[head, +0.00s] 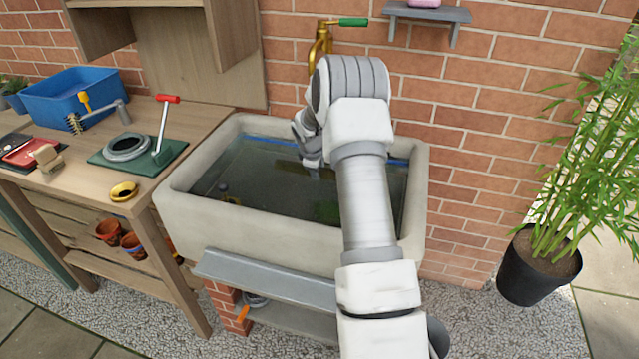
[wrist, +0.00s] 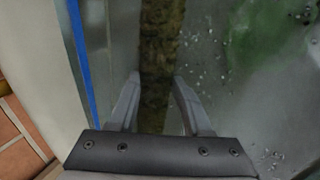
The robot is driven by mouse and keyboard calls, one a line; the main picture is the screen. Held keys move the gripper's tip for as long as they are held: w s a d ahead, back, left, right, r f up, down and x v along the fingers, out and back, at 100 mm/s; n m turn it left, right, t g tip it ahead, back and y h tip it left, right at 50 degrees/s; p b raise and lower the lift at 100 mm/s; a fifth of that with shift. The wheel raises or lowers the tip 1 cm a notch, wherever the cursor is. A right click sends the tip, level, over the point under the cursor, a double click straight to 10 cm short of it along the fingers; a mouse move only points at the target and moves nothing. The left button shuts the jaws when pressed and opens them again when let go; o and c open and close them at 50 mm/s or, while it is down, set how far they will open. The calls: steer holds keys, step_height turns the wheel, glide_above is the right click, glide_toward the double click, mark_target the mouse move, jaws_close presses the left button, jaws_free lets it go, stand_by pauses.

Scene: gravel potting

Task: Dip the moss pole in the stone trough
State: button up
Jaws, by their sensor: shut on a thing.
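The stone trough (head: 255,226) is a pale basin against the brick wall, filled with dark water. My gripper (head: 312,172) reaches down into it near its back side in the head view. In the wrist view my gripper (wrist: 158,95) is shut on the moss pole (wrist: 162,45), a brown, mossy shaft that runs between the two fingers and up out of the picture. The water with small bubbles and a green patch lies around the pole.
A brass tap (head: 321,40) with a green handle stands behind the trough. A wooden bench (head: 75,195) at left holds a blue tub (head: 70,95), a green board (head: 110,158) and a brass dish (head: 123,191). A potted bamboo (head: 540,265) stands at right.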

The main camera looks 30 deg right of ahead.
step_height(320, 180, up, 16)
steer(key=p, duration=1.1)
steer(key=shift+r, duration=0.15)
stand_by(1.6)
step_height(320, 180, up, 3)
steer(key=p, duration=0.2)
steer(key=shift+p, duration=0.3)
